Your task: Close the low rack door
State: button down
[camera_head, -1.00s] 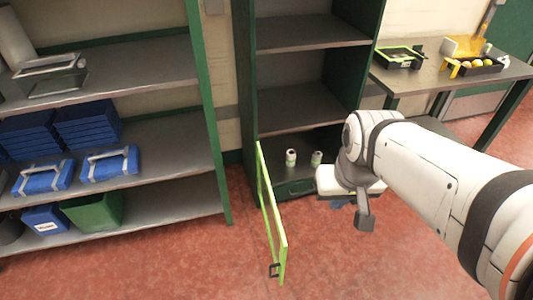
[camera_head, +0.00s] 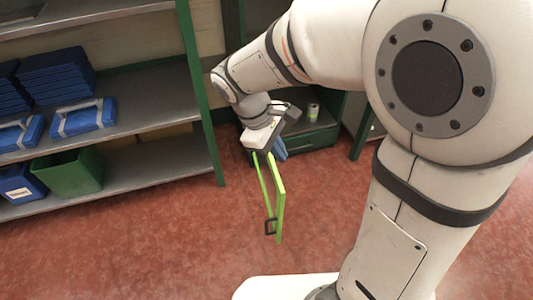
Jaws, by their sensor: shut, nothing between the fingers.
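The low rack door (camera_head: 279,205) is a bright green frame. It stands open, jutting out from the rack over the red floor. Its dark handle (camera_head: 270,226) is at the near end. My gripper (camera_head: 281,150) is shut and empty, pointing down by the far upper end of the door. The blue fingertips show just right of the door's top; I cannot tell whether they touch it. The low rack (camera_head: 312,138) is partly hidden behind my arm, which also covers the door's hinge side.
A can (camera_head: 312,112) stands on the rack's low shelf. A shelving unit (camera_head: 150,125) at the left holds blue cases (camera_head: 85,118) and a green bin (camera_head: 68,172). The red floor (camera_head: 150,245) in front is clear.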

jog(key=w+a+f+n+t+h+b, duration=0.1)
jog(key=a+f+n+h+b, duration=0.1)
jog(key=a+f+n+b, duration=0.5)
jog(key=w+a+f+n+t+h+b, duration=0.1)
jog(key=w+a+f+h+b, duration=0.1)
jog(key=a+f, duration=0.6)
jog(key=b, duration=0.7)
send_near(278, 194)
jog(key=x, duration=0.5)
jog(key=shift+a+f, duration=0.15)
jog(key=shift+f, duration=0.5)
jog(key=shift+w+d+r, duration=0.1)
jog(key=shift+d, duration=0.3)
